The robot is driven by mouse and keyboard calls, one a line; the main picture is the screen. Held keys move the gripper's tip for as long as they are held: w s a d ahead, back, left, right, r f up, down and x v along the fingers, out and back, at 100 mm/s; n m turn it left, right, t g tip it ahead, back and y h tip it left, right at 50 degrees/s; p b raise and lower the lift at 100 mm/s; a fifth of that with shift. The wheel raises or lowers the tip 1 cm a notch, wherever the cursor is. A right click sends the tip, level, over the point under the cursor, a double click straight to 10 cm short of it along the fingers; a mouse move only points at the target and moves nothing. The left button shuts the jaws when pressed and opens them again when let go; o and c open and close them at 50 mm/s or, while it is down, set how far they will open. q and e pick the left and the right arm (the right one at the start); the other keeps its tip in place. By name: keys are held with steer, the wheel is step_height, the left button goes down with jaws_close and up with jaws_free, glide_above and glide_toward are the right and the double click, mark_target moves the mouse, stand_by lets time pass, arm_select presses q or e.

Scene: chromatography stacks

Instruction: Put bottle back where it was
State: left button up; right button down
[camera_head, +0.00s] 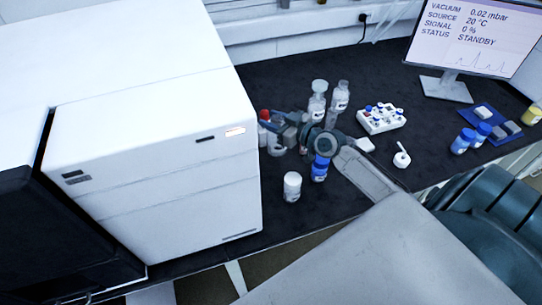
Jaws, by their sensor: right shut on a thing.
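My right gripper (274,127) reaches in from the lower right over the dark bench, its jaws pointing left. It is shut on a bottle, mostly hidden by the jaws. A red cap (264,115) shows at the jaw tips, beside the white instrument, and a clear grey body (276,148) shows just below; I cannot tell whether both belong to the held bottle or whether it touches the bench. A blue-capped bottle (319,170) stands under my right wrist. Two clear bottles (318,100) (340,97) stand behind the wrist. My left gripper is not in view.
A large white instrument (150,150) fills the left. A white jar (292,187) stands near the front edge. A white vial rack (381,119), a small white mortar-like cup (401,158), blue bottles (463,141) and a monitor (465,40) are to the right. The bench behind the rack is clear.

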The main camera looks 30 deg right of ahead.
mark_target(274, 141)
steer(key=f, duration=0.3)
steer(key=f+b, duration=0.1)
steer(key=f, duration=0.1)
steer(key=shift+w+d, duration=0.15)
steer(key=shift+d, duration=0.2)
steer(key=f+b, duration=0.1)
steer(key=f, duration=0.2)
steer(key=shift+a+f, duration=0.1)
steer(key=shift+a, duration=0.1)
steer(key=shift+f, duration=0.5)
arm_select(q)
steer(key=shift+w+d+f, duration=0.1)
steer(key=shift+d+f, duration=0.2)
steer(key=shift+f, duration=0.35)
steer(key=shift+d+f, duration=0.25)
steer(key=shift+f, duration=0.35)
arm_select(e)
steer(key=shift+f+b, duration=0.1)
steer(key=shift+b, duration=0.2)
steer(key=c, duration=0.9)
jaws_free()
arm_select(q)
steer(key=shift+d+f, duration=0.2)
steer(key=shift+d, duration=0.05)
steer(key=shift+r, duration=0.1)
